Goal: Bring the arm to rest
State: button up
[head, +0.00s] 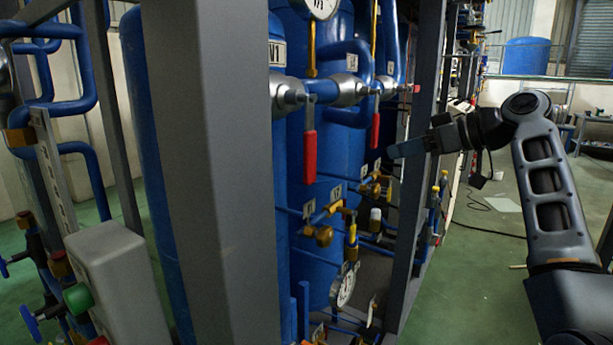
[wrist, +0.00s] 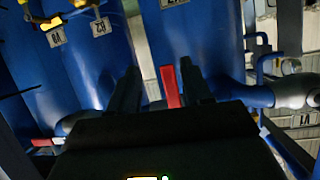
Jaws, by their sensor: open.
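My arm reaches in from the right of the head view, bent at a high elbow. My gripper (head: 400,149) points left at the blue equipment, close to the right-hand red valve handle (head: 375,131). In the wrist view the fingers of my gripper (wrist: 158,74) stand apart. A red handle (wrist: 170,86) shows between them in the picture, beyond the fingers. I see no contact with it, but the exact gap is hard to tell. Nothing is held.
A grey post (head: 215,170) and blue tanks (head: 330,180) fill the middle. Another red handle (head: 309,144) hangs left of my gripper. Brass valves (head: 322,236) and a gauge (head: 343,284) sit below. A frame post (head: 412,170) stands close by. Green floor (head: 480,290) is open at right.

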notch_tip(320, 180, down, 16)
jog(key=s+m+t+h, duration=0.2)
jog(key=s+m, duration=0.1)
jog(key=m, duration=0.1)
jog(key=s+f+m+t+h, duration=0.2)
jog(key=s+f+m+h, duration=0.35)
jog(key=s+f, duration=1.65)
jog(key=s+f+h, duration=0.1)
jog(key=s+h, duration=0.2)
jog(key=s, duration=1.8)
jog(key=s+a+r+t, duration=0.1)
jog(key=s+r+t, duration=0.1)
jog(key=s+r, duration=1.1)
jog(key=s, duration=0.2)
jog(key=shift+s+a, duration=0.25)
jog(key=shift+s, duration=0.15)
